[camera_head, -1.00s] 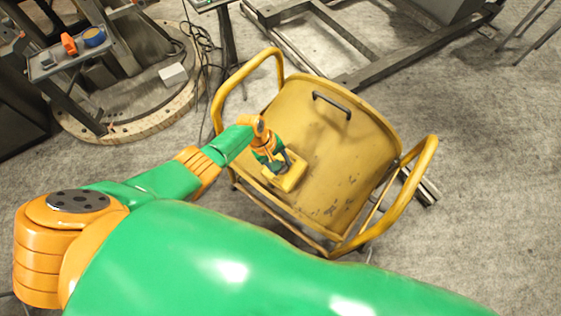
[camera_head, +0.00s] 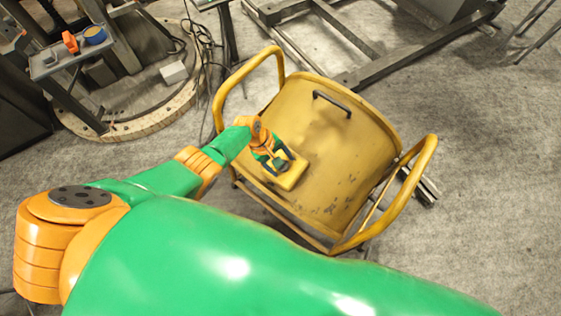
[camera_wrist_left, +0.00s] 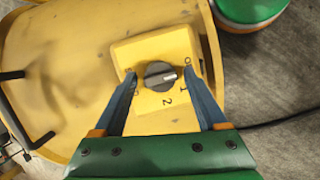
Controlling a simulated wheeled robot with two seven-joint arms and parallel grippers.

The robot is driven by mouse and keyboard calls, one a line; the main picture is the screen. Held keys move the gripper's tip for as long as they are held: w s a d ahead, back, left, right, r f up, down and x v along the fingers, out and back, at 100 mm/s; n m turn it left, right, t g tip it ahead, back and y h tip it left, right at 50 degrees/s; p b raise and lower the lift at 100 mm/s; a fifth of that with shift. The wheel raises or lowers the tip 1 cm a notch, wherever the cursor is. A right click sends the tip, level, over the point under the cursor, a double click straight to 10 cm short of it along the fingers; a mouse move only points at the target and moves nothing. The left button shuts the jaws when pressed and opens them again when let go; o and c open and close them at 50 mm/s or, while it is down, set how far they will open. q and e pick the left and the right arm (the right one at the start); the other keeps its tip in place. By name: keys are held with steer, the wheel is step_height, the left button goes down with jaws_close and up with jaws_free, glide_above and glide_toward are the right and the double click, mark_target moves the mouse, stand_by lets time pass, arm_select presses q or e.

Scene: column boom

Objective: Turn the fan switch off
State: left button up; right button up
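The fan is a yellow drum (camera_head: 340,150) on a tubular yellow frame. Its yellow switch box (camera_head: 293,178) sits on the drum's near left side and also shows in the left wrist view (camera_wrist_left: 150,48). A dark round knob (camera_wrist_left: 160,76) on the box has a white mark pointing right, near the printed 0 and 1; 2 is printed below it. My left gripper (camera_head: 281,161) is at the box. In the left wrist view its blue fingers (camera_wrist_left: 160,75) are open, one on each side of the knob, with small gaps. My right gripper is not in view.
A black handle (camera_head: 332,104) sits on the drum. Yellow tube loops (camera_head: 408,195) stand at both sides. A metal frame (camera_head: 390,55) lies behind. A round base with equipment (camera_head: 130,120) stands at the left.

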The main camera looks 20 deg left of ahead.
arm_select(q)
steer(key=p+v, duration=0.4)
steer(key=v, duration=0.1)
steer(key=shift+d, duration=0.15)
steer(key=shift+a+r, duration=0.25)
steer(key=shift+r, duration=0.05)
steer(key=shift+s+a+r, duration=0.15)
steer(key=shift+a+r, duration=0.15)
steer(key=shift+r, duration=0.3)
